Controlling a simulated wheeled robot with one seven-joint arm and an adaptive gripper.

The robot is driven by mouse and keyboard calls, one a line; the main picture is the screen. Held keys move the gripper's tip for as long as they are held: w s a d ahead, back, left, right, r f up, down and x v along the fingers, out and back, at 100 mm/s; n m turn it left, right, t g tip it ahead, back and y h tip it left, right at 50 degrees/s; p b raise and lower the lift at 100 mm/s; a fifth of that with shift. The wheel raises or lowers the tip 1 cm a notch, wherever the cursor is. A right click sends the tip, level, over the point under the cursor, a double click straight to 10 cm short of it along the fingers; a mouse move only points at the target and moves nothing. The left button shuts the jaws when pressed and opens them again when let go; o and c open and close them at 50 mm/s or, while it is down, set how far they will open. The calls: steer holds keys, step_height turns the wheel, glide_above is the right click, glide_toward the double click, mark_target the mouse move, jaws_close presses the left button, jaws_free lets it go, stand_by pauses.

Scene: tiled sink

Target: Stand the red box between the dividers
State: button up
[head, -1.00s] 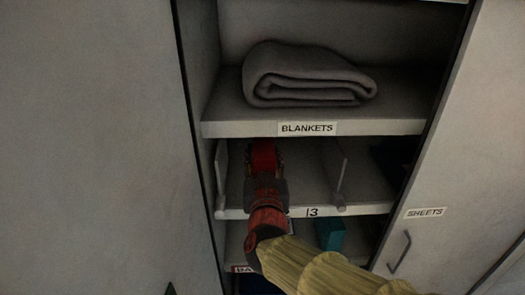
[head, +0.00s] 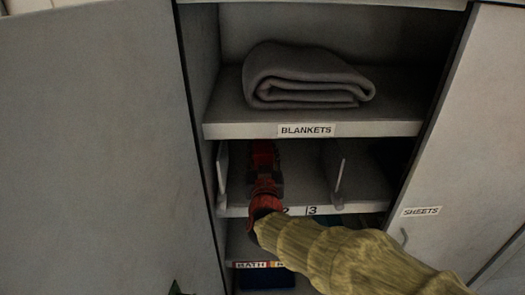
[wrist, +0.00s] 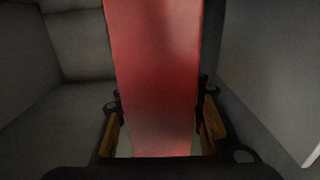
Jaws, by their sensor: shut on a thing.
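The red box (wrist: 155,70) stands tall in the wrist view, between the two fingers of my gripper (wrist: 160,130), which is shut on it. In the head view my gripper (head: 265,165) reaches into the middle shelf, and only a little of the red box (head: 263,148) shows there. A left divider (head: 223,172) and a right divider (head: 340,178) stand on this shelf. The gripper is between them, closer to the left one. The box's lower end is hidden, so I cannot tell whether it touches the shelf.
A folded grey blanket (head: 308,77) lies on the shelf above, whose front edge (head: 240,130) carries a BLANKETS label. Cabinet doors stand at left (head: 90,150) and right (head: 465,150). Free shelf room shows between the gripper and the right divider.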

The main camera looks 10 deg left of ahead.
steer(key=shift+f, duration=0.15)
steer(key=o, duration=1.5)
steer(key=b+v, duration=0.2)
steer(key=v, duration=1)
steer(key=shift+w+d+r, duration=0.1)
steer(key=shift+d+r, duration=0.05)
steer(key=shift+r, duration=0.1)
